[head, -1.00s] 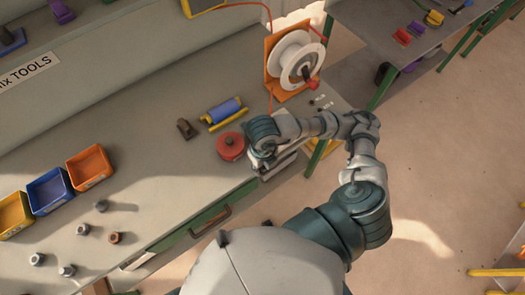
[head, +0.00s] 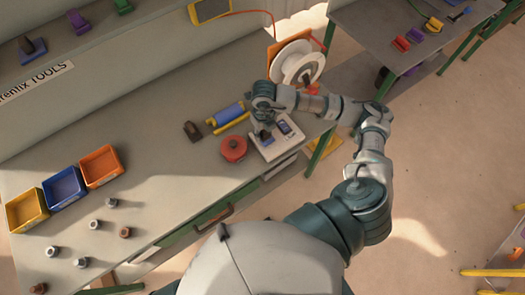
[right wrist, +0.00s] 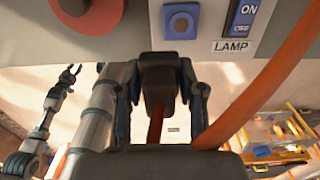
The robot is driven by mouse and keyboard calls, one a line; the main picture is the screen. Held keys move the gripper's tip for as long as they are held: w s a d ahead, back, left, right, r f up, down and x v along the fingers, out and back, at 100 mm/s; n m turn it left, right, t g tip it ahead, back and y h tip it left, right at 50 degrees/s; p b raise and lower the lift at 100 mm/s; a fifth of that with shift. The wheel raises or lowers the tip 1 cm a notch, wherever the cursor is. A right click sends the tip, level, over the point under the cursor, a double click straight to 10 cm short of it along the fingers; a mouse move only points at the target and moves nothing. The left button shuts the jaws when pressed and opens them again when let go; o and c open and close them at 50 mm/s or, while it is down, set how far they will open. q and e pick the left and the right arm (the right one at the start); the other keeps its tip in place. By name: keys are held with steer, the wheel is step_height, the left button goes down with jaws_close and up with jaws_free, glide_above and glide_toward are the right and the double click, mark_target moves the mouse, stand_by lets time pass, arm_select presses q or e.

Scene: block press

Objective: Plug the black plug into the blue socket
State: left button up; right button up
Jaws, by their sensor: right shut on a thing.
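My right gripper (right wrist: 160,90) is shut on the black plug (right wrist: 158,78), with an orange cord running back from it. In the head view my right gripper (head: 263,116) is at the back edge of the light panel. The blue socket (right wrist: 181,21), with a round centre, is on the panel face. In the right wrist view the plug's front end is below and slightly left of the socket, and a gap shows between them. My left gripper (right wrist: 66,80) shows small at the left of that view, its fingers apart and empty.
The panel (head: 284,147) also carries a LAMP switch (right wrist: 243,14). A red round part (right wrist: 88,12) is left of the socket. A white cable reel (head: 297,64) stands behind the arm. An orange cable (right wrist: 265,85) curves past the gripper's right side. Bins stand far left.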

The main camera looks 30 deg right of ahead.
steer(key=w+d, duration=0.2)
steer(key=d, duration=0.1)
steer(key=shift+w+r+p, duration=0.15)
steer(key=shift+w+p, duration=0.1)
steer(key=shift+p, duration=0.15)
arm_select(q)
steer(key=shift+r, duration=0.75)
steer(key=shift+f, duration=0.1)
arm_select(e)
steer(key=shift+a, duration=0.15)
steer(key=shift+f, duration=0.3)
arm_select(q)
steer(key=shift+f+b, duration=1.75)
steer(key=shift+b, duration=0.15)
arm_select(e)
steer(key=shift+f, duration=2.65)
arm_select(q)
steer(key=shift+f+b, duration=0.35)
steer(key=shift+s+f+b, duration=0.1)
steer(key=shift+f+b, duration=0.35)
steer(key=shift+f, duration=0.05)
arm_select(e)
steer(key=shift+f, duration=0.55)
steer(key=o, duration=1.2)
steer(key=shift+s, duration=0.1)
